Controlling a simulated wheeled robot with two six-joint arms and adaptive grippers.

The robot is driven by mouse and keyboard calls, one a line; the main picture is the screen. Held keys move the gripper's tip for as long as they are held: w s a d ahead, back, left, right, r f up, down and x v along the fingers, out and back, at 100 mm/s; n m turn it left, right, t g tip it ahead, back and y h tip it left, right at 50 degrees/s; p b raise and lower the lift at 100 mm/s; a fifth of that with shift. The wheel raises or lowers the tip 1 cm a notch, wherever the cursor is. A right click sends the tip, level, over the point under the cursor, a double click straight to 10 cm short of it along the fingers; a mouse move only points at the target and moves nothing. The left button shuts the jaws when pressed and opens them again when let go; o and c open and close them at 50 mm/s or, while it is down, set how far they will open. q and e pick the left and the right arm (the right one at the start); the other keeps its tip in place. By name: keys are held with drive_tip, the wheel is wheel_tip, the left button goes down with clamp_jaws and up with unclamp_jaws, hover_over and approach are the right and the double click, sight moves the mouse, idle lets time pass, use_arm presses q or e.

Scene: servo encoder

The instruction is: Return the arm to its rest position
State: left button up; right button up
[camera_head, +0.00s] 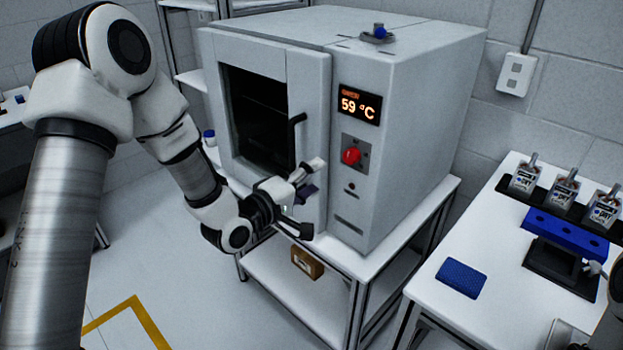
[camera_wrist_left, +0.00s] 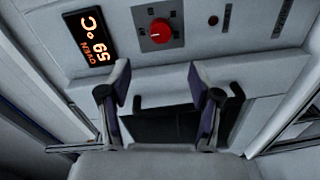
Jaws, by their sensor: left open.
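My left gripper (camera_head: 309,200) is in front of the lower part of the grey oven (camera_head: 416,130), near the door's lower right side. Its two fingers stand apart with nothing between them. In the left wrist view the open gripper (camera_wrist_left: 162,95) points at the oven front, with the red knob (camera_wrist_left: 159,31) and the display (camera_wrist_left: 88,37) beyond it. The oven door is shut, with a dark window and a black handle (camera_head: 293,140). The display (camera_head: 359,104) reads 59 °C. Only a small part of my right arm shows at the right edge; its gripper cannot be made out.
The oven stands on a white table (camera_head: 345,262) with a lower shelf. A brown box (camera_head: 306,262) is below the gripper. Open floor lies at lower left.

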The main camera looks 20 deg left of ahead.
use_arm(q)
drive_tip(key=s+d+f+m+g+y, duration=0.15)
drive_tip(key=s+f+g, duration=0.35)
drive_tip(key=f, duration=0.8)
drive_tip(key=s+d+f+n+g, duration=0.1)
drive_tip(key=s+d+f+g, duration=0.1)
drive_tip(key=s+f, duration=0.8)
drive_tip(key=s+a+f+m+g+y, duration=0.2)
drive_tip(key=s+f+m+g, duration=0.2)
drive_tip(key=s, duration=0.5)
drive_tip(key=s+a+f+m+g+y, duration=0.2)
drive_tip(key=s+f+m+g, duration=0.3)
drive_tip(key=s+f+m, duration=0.2)
drive_tip(key=s+f, duration=0.2)
drive_tip(key=s, duration=0.1)
drive_tip(key=shift+s, duration=0.2)
